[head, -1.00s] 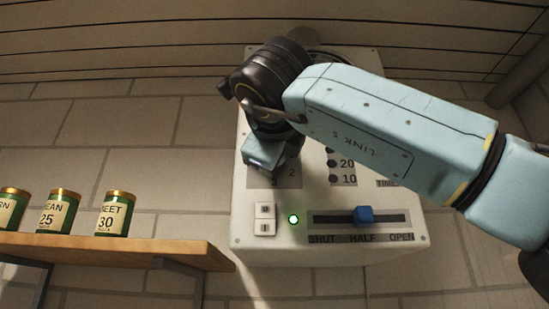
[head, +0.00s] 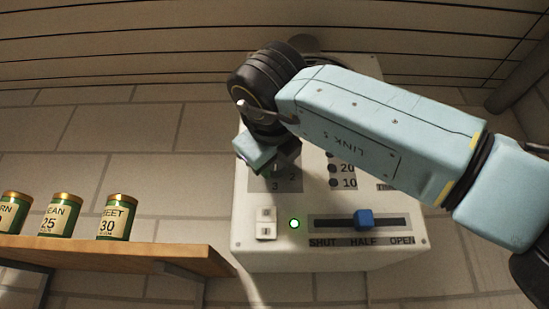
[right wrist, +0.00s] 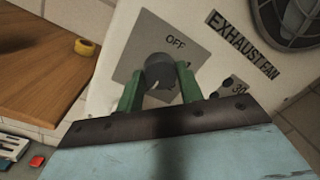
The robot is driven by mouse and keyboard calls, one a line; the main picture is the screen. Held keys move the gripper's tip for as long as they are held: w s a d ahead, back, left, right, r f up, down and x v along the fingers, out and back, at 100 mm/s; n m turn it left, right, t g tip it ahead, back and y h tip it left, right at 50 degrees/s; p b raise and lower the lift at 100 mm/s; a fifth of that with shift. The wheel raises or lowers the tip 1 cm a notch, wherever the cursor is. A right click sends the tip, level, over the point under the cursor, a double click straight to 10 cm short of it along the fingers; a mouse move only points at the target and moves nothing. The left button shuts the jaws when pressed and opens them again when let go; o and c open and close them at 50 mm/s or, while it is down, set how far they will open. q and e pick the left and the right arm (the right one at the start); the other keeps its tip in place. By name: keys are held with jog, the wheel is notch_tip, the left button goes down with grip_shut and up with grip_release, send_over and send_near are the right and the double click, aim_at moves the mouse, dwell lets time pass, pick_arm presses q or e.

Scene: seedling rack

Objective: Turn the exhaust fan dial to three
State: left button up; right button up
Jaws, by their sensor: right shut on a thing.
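The exhaust fan dial (right wrist: 159,72) is a dark round knob on a grey plate (right wrist: 150,32) marked OFF and 1 in the right wrist view. My right gripper (right wrist: 160,84) is shut on the dial, with a green finger on either side of it. In the head view the right gripper (head: 262,154) is at the plate, and the numbers 2 and 3 show below it. The gripper and wrist hide most of the dial there, and I cannot tell which number it points to. My left gripper is not in view.
The white control box (head: 330,262) has a blue slider (head: 364,219) near HALF, a lit green lamp (head: 295,224) and a white switch (head: 266,223). A wooden shelf (head: 110,256) with labelled cans (head: 116,217) is at the left.

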jog(key=o, duration=1)
jog(key=s+b, duration=0.4)
jog(key=s, duration=0.9)
jog(key=shift+s+a+f, duration=0.2)
jog(key=shift+f, duration=0.25)
